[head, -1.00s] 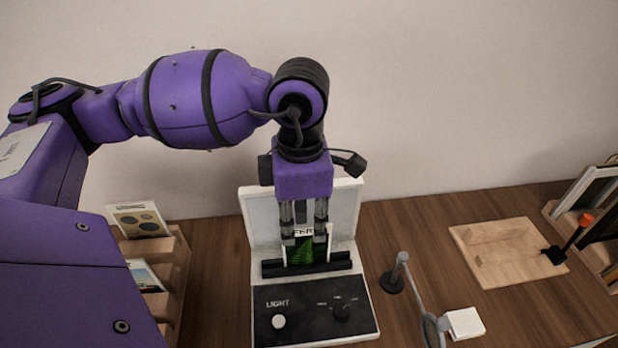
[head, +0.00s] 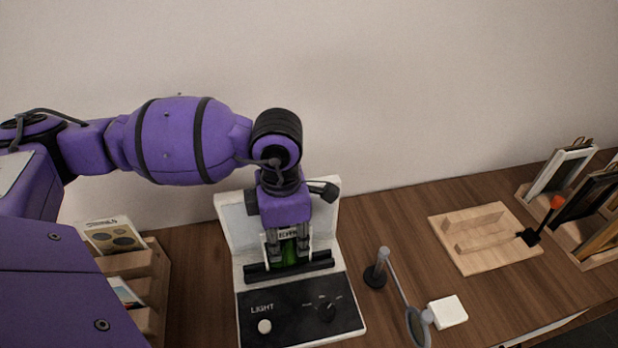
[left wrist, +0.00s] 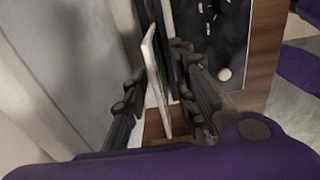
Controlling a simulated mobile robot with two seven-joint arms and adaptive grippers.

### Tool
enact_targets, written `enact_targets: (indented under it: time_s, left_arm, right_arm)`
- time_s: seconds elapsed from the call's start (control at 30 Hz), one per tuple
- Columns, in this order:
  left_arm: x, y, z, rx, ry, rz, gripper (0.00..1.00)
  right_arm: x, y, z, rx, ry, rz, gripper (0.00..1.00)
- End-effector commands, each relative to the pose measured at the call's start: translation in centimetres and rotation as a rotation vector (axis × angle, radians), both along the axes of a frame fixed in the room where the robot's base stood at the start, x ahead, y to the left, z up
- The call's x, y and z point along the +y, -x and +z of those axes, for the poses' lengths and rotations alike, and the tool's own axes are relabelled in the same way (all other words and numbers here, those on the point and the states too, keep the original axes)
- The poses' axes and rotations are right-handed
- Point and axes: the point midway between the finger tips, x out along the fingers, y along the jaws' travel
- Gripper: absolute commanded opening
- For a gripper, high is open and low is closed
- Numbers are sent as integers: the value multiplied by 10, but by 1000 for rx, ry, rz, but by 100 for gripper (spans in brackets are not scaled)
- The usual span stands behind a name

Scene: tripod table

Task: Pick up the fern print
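The fern print (head: 289,252) is a small green card with a white lettered top strip. It stands upright in the black slotted rail of the white light box (head: 229,219). My left gripper (head: 288,254) points down at it from above, with its fingers around the print. In the left wrist view the print (left wrist: 155,75) shows edge-on between the two fingers of the left gripper (left wrist: 160,92). A gap shows on the left finger's side, so the gripper looks open. The fingers hide part of the print. My right gripper is not in view.
A wooden rack (head: 158,282) with other prints stands left of the light box. A magnifier on a stand (head: 376,275) and a white block (head: 447,311) are at its right. A wooden tray (head: 437,228) and a frame rack (head: 567,236) lie farther right.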

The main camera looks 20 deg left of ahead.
Motion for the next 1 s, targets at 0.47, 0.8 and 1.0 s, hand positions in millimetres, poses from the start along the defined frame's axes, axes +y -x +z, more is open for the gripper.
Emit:
enact_targets:
  time_s: [0.47, 0.8, 1.0]
  left_arm:
    - [0, 1, 0, 2, -1, 1, 0]
    - [0, 0, 2, 1, 0, 1, 0]
    - [0, 0, 21, -1, -1, 0, 0]
  right_arm:
    - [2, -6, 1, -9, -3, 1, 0]
    - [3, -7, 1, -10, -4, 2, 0]
    - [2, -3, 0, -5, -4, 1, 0]
